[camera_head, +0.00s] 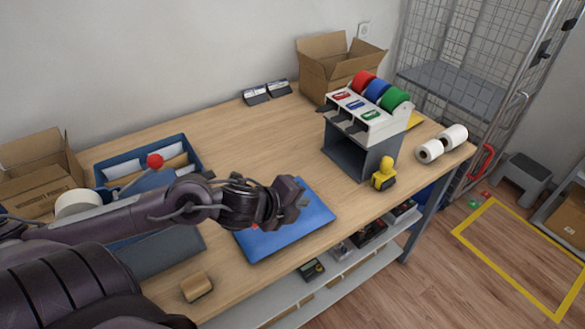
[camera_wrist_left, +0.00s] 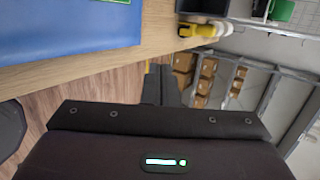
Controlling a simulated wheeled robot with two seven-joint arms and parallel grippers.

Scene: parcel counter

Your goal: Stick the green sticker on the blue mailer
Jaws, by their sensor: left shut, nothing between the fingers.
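The blue mailer (camera_head: 285,238) lies flat near the front edge of the table; it also fills the upper left of the left wrist view (camera_wrist_left: 60,28). In that view a small green patch, which looks like the green sticker (camera_wrist_left: 119,2), lies on the mailer and is cut off by the top edge. My left gripper (camera_head: 297,197) is shut and empty, above the mailer, and hides part of it in the head view. The dispenser (camera_head: 352,148) stands to the right with red, blue and green rolls; the green roll (camera_head: 394,99) is nearest. My right gripper is not in view.
A yellow and black hand tool (camera_head: 384,175) stands by the dispenser. A blue bin (camera_head: 187,150) and an open carton (camera_head: 45,165) are at the left, another carton (camera_head: 335,65) at the back. White rolls (camera_head: 442,145) lie at the right. The table's middle is clear.

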